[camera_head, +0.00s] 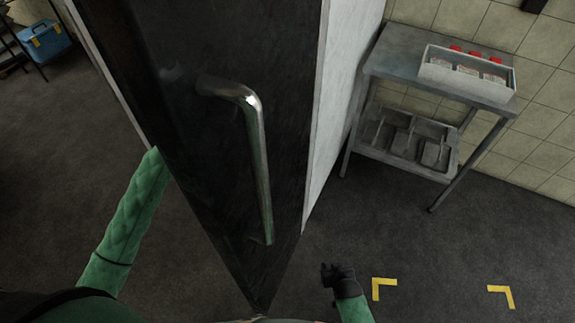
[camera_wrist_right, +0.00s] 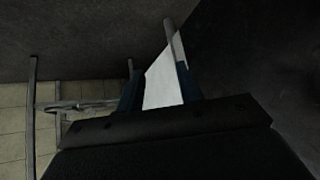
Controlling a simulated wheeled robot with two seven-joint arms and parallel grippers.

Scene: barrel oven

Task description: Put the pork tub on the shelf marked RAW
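No pork tub and no shelf marked RAW can be made out in either view. A tall dark door (camera_head: 215,140) with a long metal handle (camera_head: 258,165) fills the middle of the head view. My right gripper (camera_head: 333,272) is low, just right of the door's lower corner, away from the handle. In the right wrist view its two fingers (camera_wrist_right: 158,88) stand apart with nothing between them but background. My left arm, in a green sleeve, comes in from the left and goes out of sight behind the door, so its gripper is hidden.
A metal table (camera_head: 397,55) stands against the tiled wall at the right. It bears a white box (camera_head: 466,84) with several red-topped containers; metal pans (camera_head: 402,142) lie on its lower shelf. Yellow corner marks (camera_head: 377,290) are on the clear floor. A blue toolbox (camera_head: 45,42) is far left.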

